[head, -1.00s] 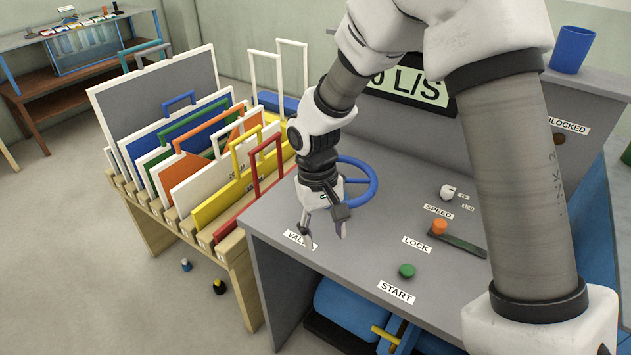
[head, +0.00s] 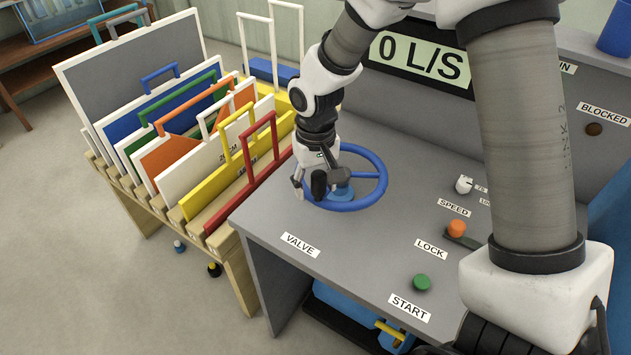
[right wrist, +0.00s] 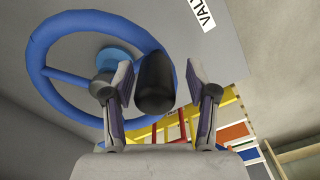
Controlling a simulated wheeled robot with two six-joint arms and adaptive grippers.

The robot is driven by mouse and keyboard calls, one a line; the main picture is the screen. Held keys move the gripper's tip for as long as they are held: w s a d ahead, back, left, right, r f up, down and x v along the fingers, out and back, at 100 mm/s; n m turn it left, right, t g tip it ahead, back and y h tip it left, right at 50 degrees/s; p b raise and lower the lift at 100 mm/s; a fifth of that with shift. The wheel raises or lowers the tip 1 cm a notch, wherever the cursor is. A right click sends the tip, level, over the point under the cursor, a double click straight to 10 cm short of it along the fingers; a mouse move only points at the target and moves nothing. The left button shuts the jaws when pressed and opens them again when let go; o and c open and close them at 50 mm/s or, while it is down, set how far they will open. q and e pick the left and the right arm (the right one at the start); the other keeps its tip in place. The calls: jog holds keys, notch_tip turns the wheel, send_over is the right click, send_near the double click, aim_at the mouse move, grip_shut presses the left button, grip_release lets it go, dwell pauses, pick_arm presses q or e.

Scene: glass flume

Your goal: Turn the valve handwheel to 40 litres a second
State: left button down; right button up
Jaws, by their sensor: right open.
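The valve handwheel is a blue ring (head: 346,206) with spokes and a blue hub, lying on the grey console top behind the VALVE label (head: 300,244). A black upright knob (right wrist: 154,82) stands at its rim. My right gripper (head: 319,182) is at the wheel's left side, pointing down. Its fingers are open, one on each side of the knob in the right wrist view (right wrist: 157,82), with a gap most visible on the right. The display (head: 423,62) reads 0 L/S, its left end partly hidden by my arm. My left gripper is not in view.
The console (head: 365,250) also carries a white SPEED dial (head: 464,184), an orange LOCK knob (head: 457,228) and a green START button (head: 422,282). A wooden rack (head: 238,262) of coloured panels stands close on the left. A blue cup (head: 614,30) is at the upper right.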

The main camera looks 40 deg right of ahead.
jog(key=shift+s+r, duration=0.15)
jog(key=shift+s, duration=0.1)
jog(key=shift+s+r, duration=0.15)
jog(key=shift+s, duration=0.15)
jog(key=c, duration=0.5)
jog(key=shift+d, duration=0.1)
jog(key=c, duration=0.6)
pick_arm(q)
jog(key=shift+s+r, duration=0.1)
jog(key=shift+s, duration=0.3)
pick_arm(e)
jog(key=shift+w, duration=0.1)
grip_shut()
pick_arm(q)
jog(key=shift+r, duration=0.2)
pick_arm(e)
jog(key=shift+w, duration=0.15)
